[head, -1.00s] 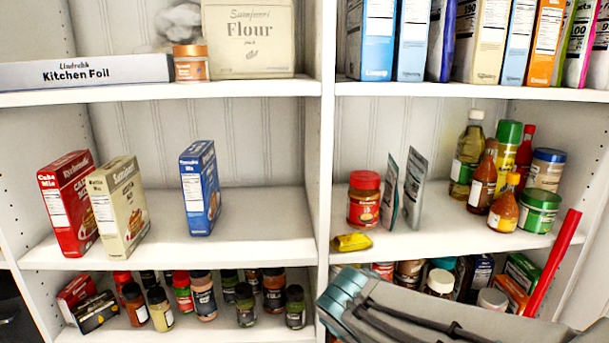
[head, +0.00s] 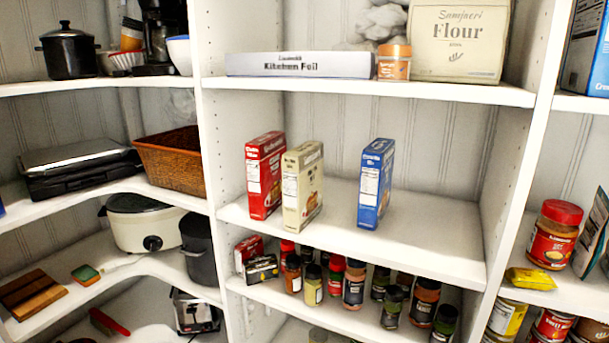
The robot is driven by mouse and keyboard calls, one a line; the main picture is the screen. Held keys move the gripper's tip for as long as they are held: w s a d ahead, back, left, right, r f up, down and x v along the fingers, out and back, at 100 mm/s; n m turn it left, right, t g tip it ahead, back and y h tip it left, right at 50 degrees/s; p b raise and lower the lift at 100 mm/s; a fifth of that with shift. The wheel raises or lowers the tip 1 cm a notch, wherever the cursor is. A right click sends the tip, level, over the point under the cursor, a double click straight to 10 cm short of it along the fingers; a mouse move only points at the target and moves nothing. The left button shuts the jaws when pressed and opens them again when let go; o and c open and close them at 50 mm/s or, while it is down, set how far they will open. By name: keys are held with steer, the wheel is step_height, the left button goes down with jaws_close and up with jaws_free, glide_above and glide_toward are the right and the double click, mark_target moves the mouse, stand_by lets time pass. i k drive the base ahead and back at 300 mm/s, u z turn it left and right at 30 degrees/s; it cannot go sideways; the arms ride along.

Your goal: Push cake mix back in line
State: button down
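The red cake mix box (head: 264,175) stands upright at the left of the middle shelf (head: 400,240). A cream muffin-type mix box (head: 302,186) stands close beside it on the right, a little nearer the shelf's front edge. A blue box (head: 375,184) stands upright farther right, with a clear gap between it and the cream box. All three show their narrow side and part of a broad face. My gripper is not in view.
The shelf is bare right of the blue box. Several spice jars (head: 353,284) crowd the shelf below. Kitchen foil (head: 300,64) and flour (head: 459,40) sit above. Corner shelves at left hold a wicker basket (head: 172,160) and slow cooker (head: 145,224).

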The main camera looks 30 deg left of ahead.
mark_target(264, 154)
steer(key=u, duration=3.35)
steer(key=i, duration=1.4)
steer(key=z, duration=3.2)
